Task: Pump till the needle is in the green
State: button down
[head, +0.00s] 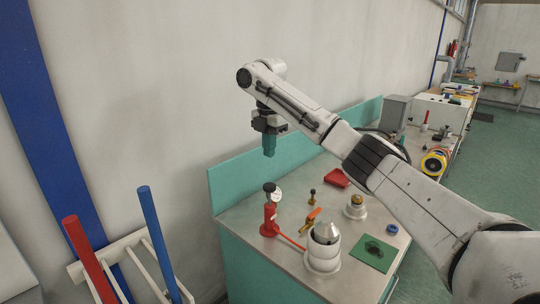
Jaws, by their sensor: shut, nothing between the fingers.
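A small red hand pump (269,217) stands upright on the bench near its left end. It has a black knob (269,187) on top. A round white-faced gauge (277,195) sits beside the knob; its needle and green zone are too small to read. A red bar (289,241) runs from the pump's foot toward a white cylinder with a grey cone (325,240). My gripper (269,153) points down with its teal fingers shut and empty. In the picture it hangs just above the knob, apart from it; the exact distance cannot be told.
An orange-handled brass valve (311,218), a small brass fitting (312,195), a red tray (337,178), a white round part (355,207) and a green mat (374,253) share the bench (285,280). A low teal back panel (235,185) stands behind. A rack with red and blue bars (153,235) is left.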

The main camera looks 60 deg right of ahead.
jog(key=shift+b, duration=0.4)
notch_tip(320, 180, up, 4)
jog(key=b, duration=0.7)
send_over(270, 185)
jog(key=shift+w+d+r, duration=0.1)
jog(key=shift+w+r, duration=0.05)
jog(key=shift+w, duration=0.05)
notch_tip(270, 185, down, 14)
jog(key=shift+f, duration=0.1)
dwell(0.3)
jog(key=shift+s+f+p, duration=0.1)
jog(key=shift+f+p, duration=0.4)
jog(key=shift+f, duration=1.85)
